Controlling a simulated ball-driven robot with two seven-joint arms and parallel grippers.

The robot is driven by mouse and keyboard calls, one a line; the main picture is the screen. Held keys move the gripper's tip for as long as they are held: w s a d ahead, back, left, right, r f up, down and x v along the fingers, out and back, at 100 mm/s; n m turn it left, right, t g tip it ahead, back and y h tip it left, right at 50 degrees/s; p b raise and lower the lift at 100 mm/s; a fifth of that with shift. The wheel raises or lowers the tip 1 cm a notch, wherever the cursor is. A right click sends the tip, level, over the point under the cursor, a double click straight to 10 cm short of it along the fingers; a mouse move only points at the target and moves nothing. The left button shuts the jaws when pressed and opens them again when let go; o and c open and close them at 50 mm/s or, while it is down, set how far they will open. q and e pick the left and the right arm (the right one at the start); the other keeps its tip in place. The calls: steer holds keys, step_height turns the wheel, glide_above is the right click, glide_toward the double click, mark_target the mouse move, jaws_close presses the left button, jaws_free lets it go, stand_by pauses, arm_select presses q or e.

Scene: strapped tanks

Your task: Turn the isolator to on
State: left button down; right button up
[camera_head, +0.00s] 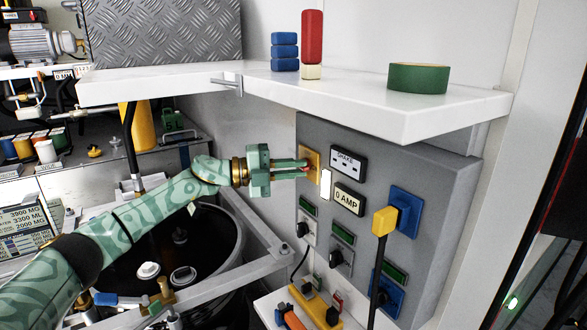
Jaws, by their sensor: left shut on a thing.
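The isolator (315,159) is a yellow plate with a small red handle on the upper left of the grey panel (385,175). My left gripper (302,166) reaches in from the left, with its green fingers shut on the red handle. The fingers hide most of the handle, so I cannot tell which way it is turned. A white switch or lamp (326,184) sits just right of the isolator. A black display (348,198) below reads "0 AMP". My right gripper is not in view.
A white shelf (300,95) juts out above the panel, with blue, red and green items on it. A yellow plug (384,221) with a hanging black cable sits at the panel's right. A dark open drum (190,250) in a grey frame lies below my left arm.

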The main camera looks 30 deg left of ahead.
arm_select(q)
steer(key=shift+f, duration=0.1)
steer(key=c, duration=1.5)
jaws_free()
steer(key=shift+o, duration=0.2)
steer(key=b+v, duration=0.4)
steer(key=v, duration=1.2)
steer(key=shift+a, duration=0.15)
steer(key=shift+s, duration=0.15)
